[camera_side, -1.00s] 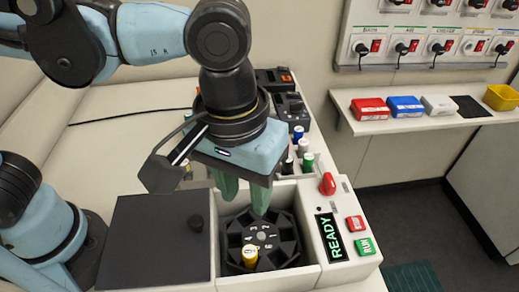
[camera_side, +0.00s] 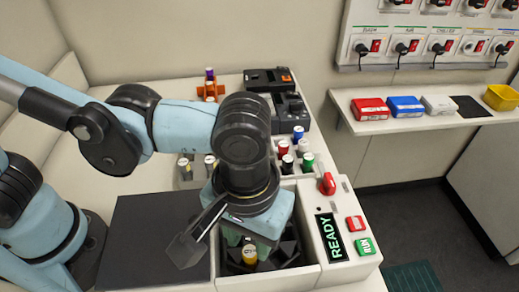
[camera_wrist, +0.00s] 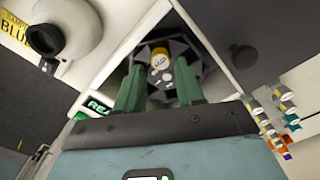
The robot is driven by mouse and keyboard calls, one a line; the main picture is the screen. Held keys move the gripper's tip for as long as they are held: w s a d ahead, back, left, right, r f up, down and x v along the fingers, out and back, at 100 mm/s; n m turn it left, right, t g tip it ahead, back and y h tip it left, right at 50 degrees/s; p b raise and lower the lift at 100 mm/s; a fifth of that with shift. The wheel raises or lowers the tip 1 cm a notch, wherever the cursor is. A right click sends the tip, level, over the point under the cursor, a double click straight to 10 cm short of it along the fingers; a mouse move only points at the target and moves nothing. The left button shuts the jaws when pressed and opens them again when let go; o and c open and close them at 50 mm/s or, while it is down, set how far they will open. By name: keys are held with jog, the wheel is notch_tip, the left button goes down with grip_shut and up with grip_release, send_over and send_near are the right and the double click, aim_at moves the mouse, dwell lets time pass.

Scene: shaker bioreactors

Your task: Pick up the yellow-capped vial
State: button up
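The yellow-capped vial (camera_side: 249,256) stands in a slot at the near side of the dark rotor inside the white machine. Its cap has a pale top with a dark mark. In the wrist view the vial (camera_wrist: 159,61) shows beyond and between my two green fingertips. My gripper (camera_side: 250,240) points down into the machine's opening, its fingers near the vial. In the wrist view my gripper (camera_wrist: 160,82) is open, with a clear gap between the fingers and nothing held. The side view does not show whether a finger touches the vial. My wrist hides much of the rotor (camera_side: 290,250).
The machine's walls surround the rotor closely. A dark square lid (camera_side: 155,240) lies left, and a panel with a READY display (camera_side: 331,238), red knob (camera_side: 327,184) and buttons is right. Several capped vials (camera_side: 305,160) stand behind. A wall shelf (camera_side: 430,118) holds coloured boxes.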

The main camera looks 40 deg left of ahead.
aim_at(250, 251)
jog(key=shift+f, duration=2.35)
jog(key=shift+c, duration=0.3)
jog(key=c, duration=0.5)
jog(key=shift+r, duration=0.15)
jog(key=shift+r, duration=4.85)
